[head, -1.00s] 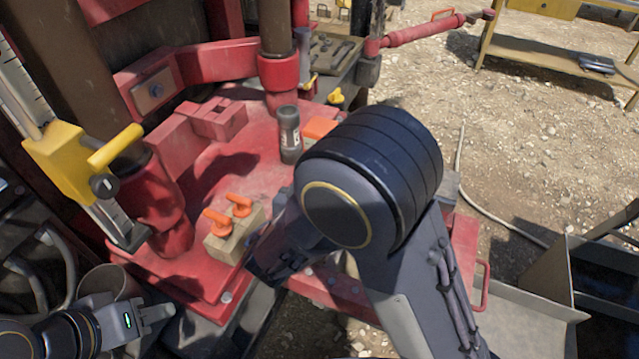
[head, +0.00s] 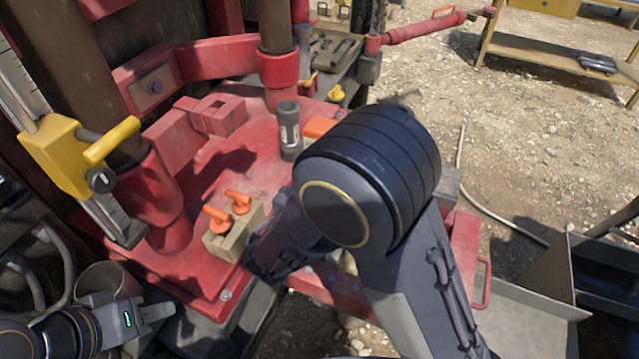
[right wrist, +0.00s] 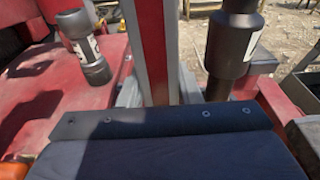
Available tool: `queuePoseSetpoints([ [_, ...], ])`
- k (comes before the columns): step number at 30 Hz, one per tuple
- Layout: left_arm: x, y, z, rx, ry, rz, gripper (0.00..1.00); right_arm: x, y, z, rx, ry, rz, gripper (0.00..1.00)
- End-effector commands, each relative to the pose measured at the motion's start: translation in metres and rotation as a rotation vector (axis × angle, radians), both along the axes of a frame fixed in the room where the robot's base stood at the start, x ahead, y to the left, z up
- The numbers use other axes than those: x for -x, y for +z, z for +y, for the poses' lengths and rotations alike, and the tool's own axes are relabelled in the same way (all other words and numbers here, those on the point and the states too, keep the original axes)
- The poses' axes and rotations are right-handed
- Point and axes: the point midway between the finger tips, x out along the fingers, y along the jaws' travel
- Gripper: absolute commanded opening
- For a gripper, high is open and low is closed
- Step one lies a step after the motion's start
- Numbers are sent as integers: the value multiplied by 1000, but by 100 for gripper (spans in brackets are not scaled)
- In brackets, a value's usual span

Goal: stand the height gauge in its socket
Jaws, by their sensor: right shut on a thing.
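A metal scale with a yellow slider (head: 62,157) and yellow handle stands at the left of the head view, slanted in the picture, beside a red collar. It looks like a height gauge; neither gripper touches it. My right gripper is mostly hidden behind my own arm in the head view. In the right wrist view an upright red and grey bar (right wrist: 160,55) rises beyond the dark hand, and my right gripper is shut on it. I cannot tell whether this bar is the gauge. My left gripper (head: 155,314) is low at the left; its jaw gap is unclear. No socket can be made out.
A dark bottle-like cylinder (head: 289,128) with a white label stands on the red deck (head: 255,180). A tan block with orange levers (head: 232,224) sits near its front edge. Another dark cylinder (right wrist: 231,48) shows in the right wrist view. A yellow bench (head: 550,62) stands far right.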

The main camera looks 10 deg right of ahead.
Motion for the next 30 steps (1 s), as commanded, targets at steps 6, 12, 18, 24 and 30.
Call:
queuePoseSetpoints([
  [6, 0, -3, 0, 0, 0, 0, 36, 0, -3, 0, 0, 0, -2, 0],
  [12, 0, -3, 0, 0, 0, 0, 36, 0, -4, 0, -1, 0, 1, 0],
  [18, 0, -3, 0, 0, 0, 0, 36, 0, -4, 0, -1, 0, 1, 56],
  [24, 0, -3, 0, 0, 0, 0, 36, 0, -4, 0, 0, 0, 0, 56],
  [30, 0, -4, 0, 0, 0, 0, 36, 9, -3, 7, -1, 3, 1, 56],
])
